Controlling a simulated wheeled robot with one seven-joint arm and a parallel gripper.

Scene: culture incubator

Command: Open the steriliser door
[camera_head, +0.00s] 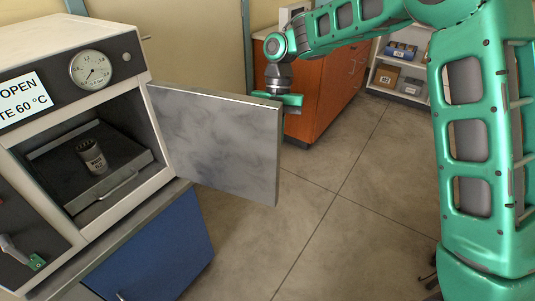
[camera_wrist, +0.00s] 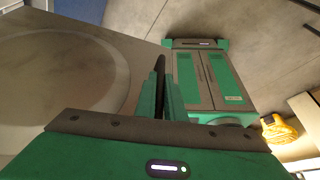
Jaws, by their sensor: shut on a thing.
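The steriliser (camera_head: 125,60) is a white cabinet at the left of the head view, with a round dial on its upper front. Its door (camera_head: 222,145) stands wide open, swung out to the right, its grey inner face towards the camera. My gripper (camera_head: 287,99) is at the door's free edge, near the top, its fingers partly hidden behind the door. In the wrist view my gripper (camera_wrist: 161,95) is shut on a dark bar, the door handle (camera_wrist: 159,70). The door's outer face (camera_wrist: 60,75), with a round raised area, fills the left of that view.
A blue cabinet (camera_head: 160,250) is below. An orange-brown cabinet (camera_head: 325,90) and a shelf with boxes (camera_head: 400,75) stand at the back. The floor right of the door is clear.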

